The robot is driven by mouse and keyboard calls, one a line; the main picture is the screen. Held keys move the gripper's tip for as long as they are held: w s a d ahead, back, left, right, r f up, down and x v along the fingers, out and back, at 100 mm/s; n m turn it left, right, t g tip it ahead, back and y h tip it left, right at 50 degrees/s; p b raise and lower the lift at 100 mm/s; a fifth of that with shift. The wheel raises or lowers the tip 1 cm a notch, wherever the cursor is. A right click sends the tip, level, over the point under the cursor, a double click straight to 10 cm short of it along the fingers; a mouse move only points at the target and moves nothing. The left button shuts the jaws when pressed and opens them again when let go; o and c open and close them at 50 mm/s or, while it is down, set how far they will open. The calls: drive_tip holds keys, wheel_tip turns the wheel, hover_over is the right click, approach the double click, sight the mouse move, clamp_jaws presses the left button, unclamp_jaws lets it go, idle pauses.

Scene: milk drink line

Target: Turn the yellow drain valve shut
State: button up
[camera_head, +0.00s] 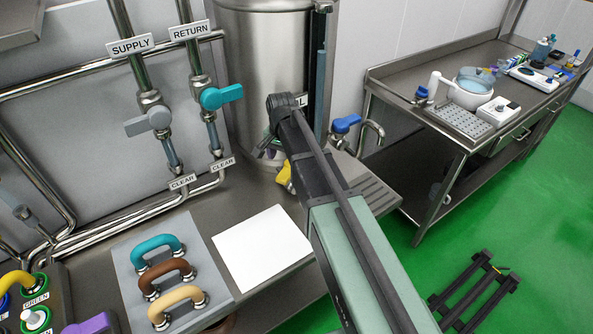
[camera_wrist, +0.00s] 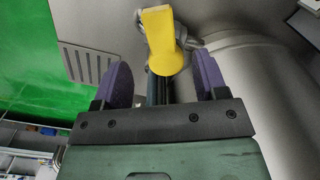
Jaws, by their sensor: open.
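The yellow drain valve (camera_wrist: 160,40) shows in the wrist view as a flat yellow lever, wide at the top of the picture and rounded at its lower end. A metal fitting and dark pipe are beside and behind it. My gripper (camera_wrist: 163,70) is open, with one purple finger on each side of the lever's lower end. I see clear gaps, so neither finger appears to touch it. In the head view only a small part of the yellow valve (camera_head: 284,173) shows past my arm, which hides the rest.
A steel tank (camera_head: 262,60) stands behind the valve. A blue-handled tap (camera_head: 345,123) is to its right, above a slotted drain plate (camera_head: 368,190). A teal valve (camera_head: 221,96) and a grey valve (camera_head: 148,122) are on pipes to the left. A white sheet (camera_head: 262,248) lies in front.

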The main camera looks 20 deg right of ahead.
sight(284, 174)
wheel_tip(284, 174, down, 8)
drive_tip(key=b, duration=0.7)
drive_tip(key=shift+r+b, duration=0.1)
drive_tip(key=shift+b, duration=0.3)
drive_tip(key=shift+r, duration=0.1)
